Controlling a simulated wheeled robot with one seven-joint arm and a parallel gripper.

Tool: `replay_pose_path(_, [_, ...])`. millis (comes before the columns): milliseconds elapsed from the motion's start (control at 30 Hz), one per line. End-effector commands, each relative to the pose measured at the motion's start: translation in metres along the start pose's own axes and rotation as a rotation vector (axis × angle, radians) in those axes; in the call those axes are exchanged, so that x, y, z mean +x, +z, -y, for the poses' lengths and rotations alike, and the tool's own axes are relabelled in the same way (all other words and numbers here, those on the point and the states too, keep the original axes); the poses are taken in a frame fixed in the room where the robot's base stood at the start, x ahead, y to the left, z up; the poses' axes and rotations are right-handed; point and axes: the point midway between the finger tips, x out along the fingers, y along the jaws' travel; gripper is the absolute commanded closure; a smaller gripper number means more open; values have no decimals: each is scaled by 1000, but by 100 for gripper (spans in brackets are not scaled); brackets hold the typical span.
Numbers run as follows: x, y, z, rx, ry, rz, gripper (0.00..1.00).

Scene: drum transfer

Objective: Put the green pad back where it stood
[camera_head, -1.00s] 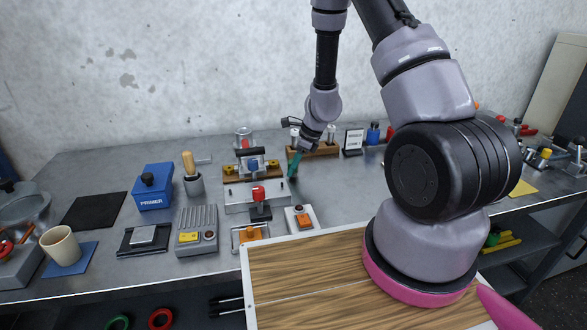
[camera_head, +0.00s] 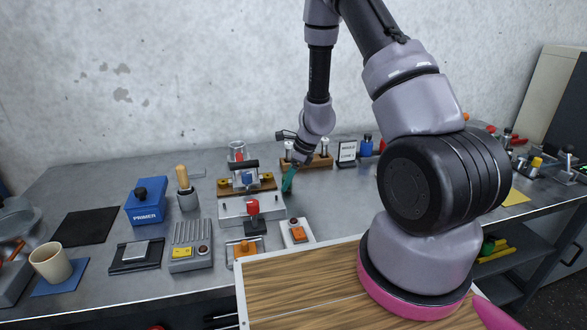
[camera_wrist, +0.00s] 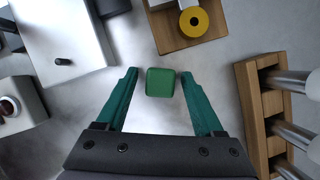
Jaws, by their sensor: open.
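The green pad (camera_wrist: 160,82) is a small rounded block in the wrist view. It appears between the tips of my gripper (camera_wrist: 158,74), with a gap on each side. The teal fingers are spread open and hold nothing. In the head view my gripper (camera_head: 288,180) points down at the bench, just right of the grey fixture and in front of the wooden rack. I cannot make out the pad in the head view. I cannot tell how high the fingertips are above the bench.
A wooden rack (camera_wrist: 250,105) with metal cylinders stands close on the right in the wrist view. A wooden block with a yellow ring (camera_wrist: 193,21) lies beyond the pad. A pale block with a black knob (camera_wrist: 62,62) is at left. A blue PRIMER box (camera_head: 145,203) stands farther left.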

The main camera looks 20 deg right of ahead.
Motion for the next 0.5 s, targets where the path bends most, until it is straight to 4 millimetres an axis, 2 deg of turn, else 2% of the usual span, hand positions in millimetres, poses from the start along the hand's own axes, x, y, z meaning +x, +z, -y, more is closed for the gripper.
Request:
replay_pose_path(300, [-67,1,1,-2,-5,2,31])
replay_pose_path(500, [-100,0,1,0,-4,1,31])
